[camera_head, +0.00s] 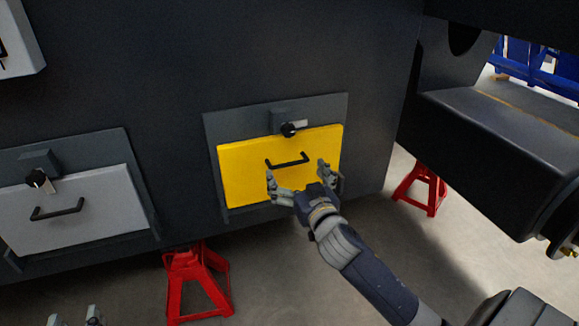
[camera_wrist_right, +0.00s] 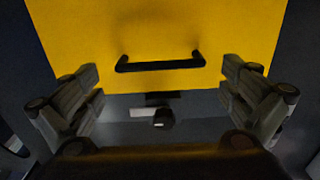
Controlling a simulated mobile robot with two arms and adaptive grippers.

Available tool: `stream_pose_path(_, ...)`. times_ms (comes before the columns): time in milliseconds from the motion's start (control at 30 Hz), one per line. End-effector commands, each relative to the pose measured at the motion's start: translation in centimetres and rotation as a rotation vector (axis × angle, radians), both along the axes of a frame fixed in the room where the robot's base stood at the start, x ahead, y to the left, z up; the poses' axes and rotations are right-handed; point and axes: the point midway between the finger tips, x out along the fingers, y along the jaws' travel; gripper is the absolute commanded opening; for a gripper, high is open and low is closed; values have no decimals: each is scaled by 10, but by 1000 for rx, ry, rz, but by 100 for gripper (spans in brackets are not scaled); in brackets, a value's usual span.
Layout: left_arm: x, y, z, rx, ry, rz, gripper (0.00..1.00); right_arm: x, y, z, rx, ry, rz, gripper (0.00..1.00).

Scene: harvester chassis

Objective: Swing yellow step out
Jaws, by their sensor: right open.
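The yellow step (camera_head: 242,178) sits in a dark frame on the chassis side, looking closed or nearly so. Its black bar handle (camera_head: 288,163) is on its face. A black knob with a pale lever (camera_head: 289,129) sits at its top edge. My right gripper (camera_head: 296,172) is open in front of the step, fingers on either side of the handle, with no visible contact. The right wrist view shows the yellow face (camera_wrist_right: 160,25), the handle (camera_wrist_right: 160,63) ahead between the spread fingers, and the knob (camera_wrist_right: 163,118) below.
A grey panel (camera_head: 100,220) with its own handle and knob is at the left. Red stands (camera_head: 197,285) and (camera_head: 420,188) are on the floor under the chassis. A dark beam (camera_head: 500,150) juts out at the right. Open concrete floor lies in front.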

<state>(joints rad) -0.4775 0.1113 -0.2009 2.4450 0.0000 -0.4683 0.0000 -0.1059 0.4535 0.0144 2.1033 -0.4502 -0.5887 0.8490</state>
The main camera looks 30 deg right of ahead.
Motion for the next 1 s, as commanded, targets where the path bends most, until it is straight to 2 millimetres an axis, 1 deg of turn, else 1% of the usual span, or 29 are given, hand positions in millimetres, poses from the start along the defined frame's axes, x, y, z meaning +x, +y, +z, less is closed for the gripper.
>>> stream_pose_path(33, 1, -1, 5, -8, -31, -2, 40, 9, -2, 0, -1, -2, 0, 100)
stream_pose_path(100, 2, -3, 13, -19, -71, -5, 40, 19, -5, 0, -3, -1, -2, 100)
stream_pose_path(200, 3, -4, 23, -31, -122, -7, 40, 31, -7, -1, -2, 1, 0, 100)
stream_pose_path(300, 3, -5, 30, -40, -155, -10, 40, 38, -9, -1, 0, 1, 0, 100)
stream_pose_path(433, 2, -5, 35, -45, -176, -11, 40, 42, -10, -1, 0, 2, 0, 100)
stream_pose_path(667, 2, -6, 36, -46, -178, -11, 40, 43, -10, -1, 1, 3, 0, 100)
stream_pose_path(700, 2, -6, 36, -46, -178, -11, 40, 43, -10, -1, 0, 2, 0, 95)
stream_pose_path(767, 2, -6, 36, -46, -178, -11, 40, 43, -10, -1, 0, 2, 0, 82)
stream_pose_path(800, 2, -6, 36, -46, -178, -11, 40, 43, -10, -1, 0, 2, 0, 73)
stream_pose_path(867, 2, -6, 36, -46, -178, -11, 40, 43, -10, -1, 0, 2, 0, 59)
stream_pose_path(900, 3, -6, 36, -46, -178, -11, 40, 43, -10, -1, 0, 2, 0, 50)
stream_pose_path(933, 3, -6, 36, -46, -178, -11, 40, 43, -10, -1, 0, 2, 0, 46)
stream_pose_path(1000, 3, -6, 36, -46, -179, -11, 40, 43, -10, -1, 0, 1, 0, 46)
